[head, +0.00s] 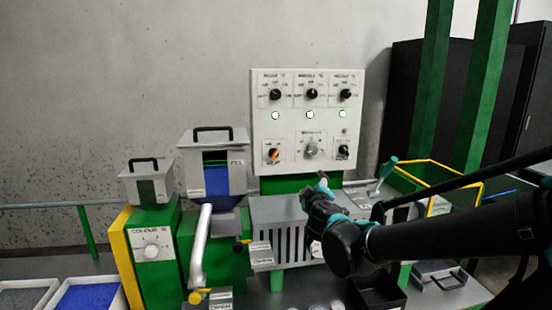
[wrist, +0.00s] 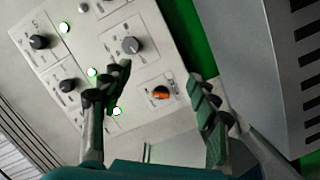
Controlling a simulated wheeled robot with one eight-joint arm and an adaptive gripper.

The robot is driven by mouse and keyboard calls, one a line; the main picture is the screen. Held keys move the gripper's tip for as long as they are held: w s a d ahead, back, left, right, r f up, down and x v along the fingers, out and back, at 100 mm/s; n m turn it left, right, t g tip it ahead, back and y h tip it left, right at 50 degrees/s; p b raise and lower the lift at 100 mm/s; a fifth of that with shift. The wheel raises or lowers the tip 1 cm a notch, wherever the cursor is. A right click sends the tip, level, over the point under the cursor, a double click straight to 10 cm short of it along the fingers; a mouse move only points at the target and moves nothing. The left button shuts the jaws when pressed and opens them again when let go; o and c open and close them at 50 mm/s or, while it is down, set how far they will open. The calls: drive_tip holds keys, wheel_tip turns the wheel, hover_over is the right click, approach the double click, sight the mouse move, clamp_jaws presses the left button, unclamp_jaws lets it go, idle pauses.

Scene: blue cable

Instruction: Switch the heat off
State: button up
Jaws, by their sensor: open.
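A white control panel (head: 262,180) stands upright at the back centre. Its lower row has an orange-and-black switch (head: 273,154), a grey knob (head: 312,150) and a black knob (head: 343,152). Labels are too small to read, so I cannot tell which one is named heat. My gripper (head: 318,188) is below the panel's lower edge in the head view. In the wrist view my gripper (wrist: 158,75) is open and empty. The orange switch (wrist: 161,93) appears between its fingers, apart from them, its orange bar roughly across the picture. The grey knob (wrist: 130,45) shows near the left fingertip.
Several black knobs, including one at upper left (head: 275,94), line the panel's top row above lit lights (head: 310,115). A slotted grey housing (head: 290,238) lies below the panel. A grey lidded hopper (head: 212,160) stands left, and a teal-handled lever (head: 381,176) stands right.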

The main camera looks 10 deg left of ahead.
drive_tip(key=a+r+n+y, duration=0.4)
drive_tip(key=a, duration=0.4)
approach(276, 156)
drive_tip(key=shift+t, duration=0.3)
drive_tip(key=x, duration=0.8)
drive_tip(key=shift+w+a+f, duration=0.25)
drive_tip(key=shift+w+f, duration=0.05)
drive_tip(key=shift+w, duration=0.05)
drive_tip(key=c, duration=1.2)
